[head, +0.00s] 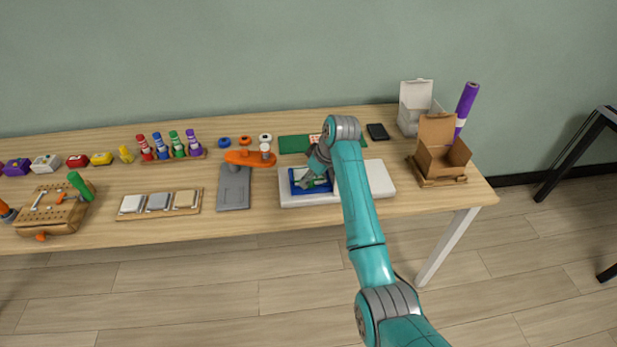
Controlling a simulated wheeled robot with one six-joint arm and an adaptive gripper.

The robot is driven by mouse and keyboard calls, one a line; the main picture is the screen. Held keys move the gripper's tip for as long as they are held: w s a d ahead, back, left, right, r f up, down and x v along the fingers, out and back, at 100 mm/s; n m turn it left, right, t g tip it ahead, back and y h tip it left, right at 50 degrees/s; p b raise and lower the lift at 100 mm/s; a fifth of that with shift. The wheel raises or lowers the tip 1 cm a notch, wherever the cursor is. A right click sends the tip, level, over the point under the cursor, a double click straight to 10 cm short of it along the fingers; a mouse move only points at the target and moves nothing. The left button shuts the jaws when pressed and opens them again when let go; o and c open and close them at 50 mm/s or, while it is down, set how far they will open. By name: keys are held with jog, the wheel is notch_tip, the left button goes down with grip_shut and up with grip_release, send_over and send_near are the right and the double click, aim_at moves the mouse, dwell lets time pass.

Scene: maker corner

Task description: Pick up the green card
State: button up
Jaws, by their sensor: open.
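My gripper (316,184) reaches down over a blue rectangular piece (297,188) on a white board (377,181). The gripper is open, and its fingers are small and partly merged with what lies below. A small patch of green shows at the fingers; I cannot tell whether it is the green card or whether the fingers touch it. A flat green sheet (292,145) lies behind the white board, partly hidden by my arm, with a small red-and-white piece (315,138) on it.
An orange-topped grey stand (234,187) is left of the white board. An open cardboard box (441,157), a white box (416,107), a purple roll (465,104) and a black phone-like slab (377,132) are to the right. Swatches (159,202) lie further left. Bare tabletop (265,212) shows in front.

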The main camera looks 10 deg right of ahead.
grip_shut()
jog(key=shift+r, duration=0.1)
